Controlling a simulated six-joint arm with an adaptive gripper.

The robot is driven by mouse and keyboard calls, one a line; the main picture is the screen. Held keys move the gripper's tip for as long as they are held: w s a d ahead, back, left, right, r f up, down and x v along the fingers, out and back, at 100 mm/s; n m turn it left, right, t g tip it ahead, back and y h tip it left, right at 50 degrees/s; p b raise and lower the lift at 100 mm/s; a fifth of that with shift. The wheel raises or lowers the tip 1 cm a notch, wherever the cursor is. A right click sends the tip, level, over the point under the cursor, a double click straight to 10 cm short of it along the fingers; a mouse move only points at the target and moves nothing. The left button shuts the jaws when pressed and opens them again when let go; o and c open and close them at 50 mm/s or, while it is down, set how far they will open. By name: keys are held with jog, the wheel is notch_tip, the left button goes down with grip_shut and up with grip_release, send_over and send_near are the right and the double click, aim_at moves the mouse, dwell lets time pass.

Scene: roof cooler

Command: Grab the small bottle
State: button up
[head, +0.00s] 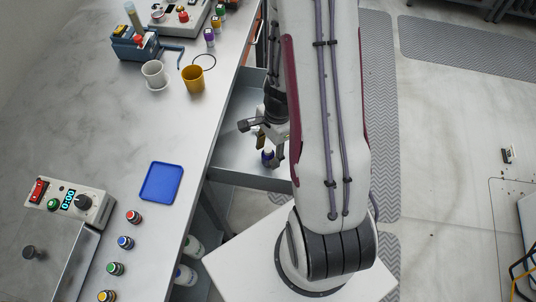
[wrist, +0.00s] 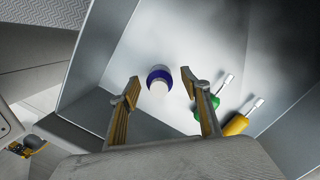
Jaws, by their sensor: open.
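A small bottle with a white top and a dark blue-purple body (wrist: 159,75) stands in an open grey drawer, seen from above in the wrist view. In the head view the small bottle (head: 267,159) shows partly, just below my gripper (head: 262,138). My gripper (wrist: 162,92) is open and empty in the wrist view, with its two fingers to the left and right of the bottle in the picture. I cannot tell how far above the bottle the fingertips are.
The drawer (wrist: 92,60) has walls close around my gripper. A green screwdriver (wrist: 208,104) and a yellow screwdriver (wrist: 238,124) lie to the right of the bottle. The worktop (head: 110,120) beside the drawer holds a white cup (head: 153,73), a yellow cup (head: 193,79) and a blue tray (head: 161,183).

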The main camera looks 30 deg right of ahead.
aim_at(268, 149)
jog(key=shift+f, duration=0.6)
jog(key=c, duration=1.3)
jog(key=shift+a+r, duration=0.1)
jog(key=shift+r, duration=0.15)
jog(key=shift+r, duration=4.75)
